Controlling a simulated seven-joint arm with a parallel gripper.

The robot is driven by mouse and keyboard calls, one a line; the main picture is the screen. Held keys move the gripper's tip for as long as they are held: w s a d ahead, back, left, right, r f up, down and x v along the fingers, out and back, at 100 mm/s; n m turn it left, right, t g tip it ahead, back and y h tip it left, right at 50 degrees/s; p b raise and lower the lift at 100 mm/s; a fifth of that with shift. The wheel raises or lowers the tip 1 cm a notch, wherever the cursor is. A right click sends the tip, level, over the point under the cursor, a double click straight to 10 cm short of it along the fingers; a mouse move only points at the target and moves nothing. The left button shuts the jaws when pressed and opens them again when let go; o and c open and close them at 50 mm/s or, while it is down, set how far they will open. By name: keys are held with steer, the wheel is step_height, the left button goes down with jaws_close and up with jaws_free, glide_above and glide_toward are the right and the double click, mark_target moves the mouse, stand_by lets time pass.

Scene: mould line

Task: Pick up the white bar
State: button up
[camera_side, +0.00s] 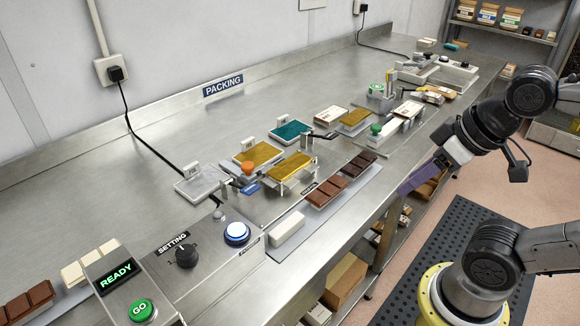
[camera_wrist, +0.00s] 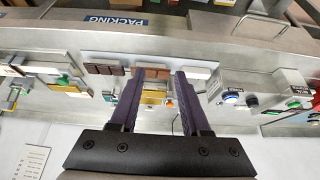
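A plain white bar (camera_side: 287,228) lies on a grey strip (camera_side: 262,262) near the front edge of the steel counter, in front of the blue button. In the wrist view the white bar (camera_wrist: 198,73) shows just beyond and right of the right fingertip. Two brown segmented bars (camera_side: 326,191) lie farther along the same strip. My gripper (camera_side: 403,190) has purple fingers and hangs past the counter's front edge, right of the strip and apart from the white bar. In the wrist view my gripper (camera_wrist: 160,76) is open, with nothing held between the fingers.
A control box with a blue button (camera_side: 237,233) and a dial (camera_side: 187,256) stands left of the white bar. Gold-topped moulds (camera_side: 290,167) and a teal one (camera_side: 290,131) sit behind the strip. Another white bar (camera_side: 90,262) lies by the READY box (camera_side: 118,280). The back-left counter is clear.

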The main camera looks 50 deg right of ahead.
steer(key=o, duration=0.7)
